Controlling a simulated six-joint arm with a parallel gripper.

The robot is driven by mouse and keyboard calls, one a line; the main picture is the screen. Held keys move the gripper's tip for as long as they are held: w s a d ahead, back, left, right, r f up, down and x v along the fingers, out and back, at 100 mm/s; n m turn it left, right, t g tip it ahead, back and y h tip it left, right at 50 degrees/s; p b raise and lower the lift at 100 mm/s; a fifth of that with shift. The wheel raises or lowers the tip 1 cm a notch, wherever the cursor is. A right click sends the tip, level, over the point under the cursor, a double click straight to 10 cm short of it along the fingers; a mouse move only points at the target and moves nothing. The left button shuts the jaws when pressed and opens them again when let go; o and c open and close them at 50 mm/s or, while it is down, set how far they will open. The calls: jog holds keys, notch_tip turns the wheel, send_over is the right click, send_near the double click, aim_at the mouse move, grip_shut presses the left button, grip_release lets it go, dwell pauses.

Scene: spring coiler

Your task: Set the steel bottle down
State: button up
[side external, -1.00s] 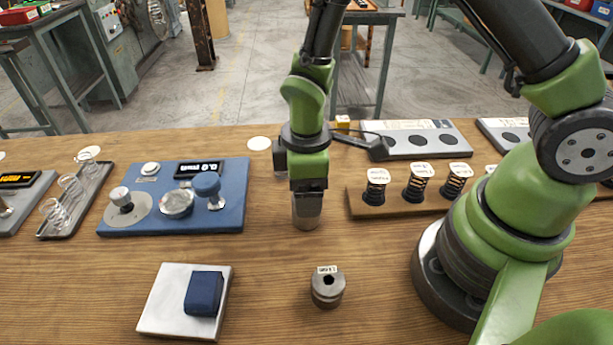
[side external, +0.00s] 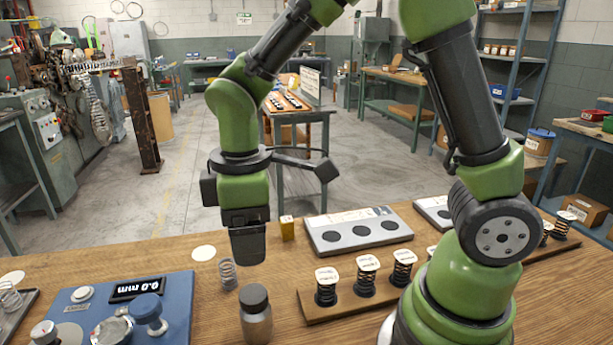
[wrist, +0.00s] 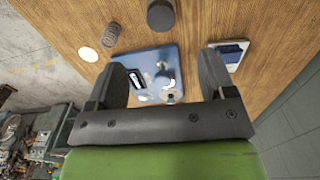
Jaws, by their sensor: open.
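The steel bottle (side external: 256,318), with a dark round cap, stands upright on the wooden bench in the side view.
A coil spring (side external: 228,275) and a white disc (side external: 203,253) are left of the bottle. A blue gauge base (side external: 170,310) lies further left. A wooden rack (side external: 345,306) with several dark springs is to the right. A grey tray (side external: 358,216) lies behind it.

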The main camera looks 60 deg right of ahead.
jog(key=s+d+r+m+t+y, duration=0.1)
jog(key=s+d+r+m+t, duration=0.1)
jog(key=s+r+m, duration=0.4)
jog(key=s+d+r+m+t+y, duration=0.1)
jog(key=s+d+r+m+t, duration=0.1)
jog(key=s+r+m+t, duration=0.3)
jog(key=shift+s+d+r+m, duration=0.3)
jog(key=shift+s+r+m, duration=0.2)
jog(key=shift+r+m, duration=0.25)
jog(key=shift+f, duration=0.1)
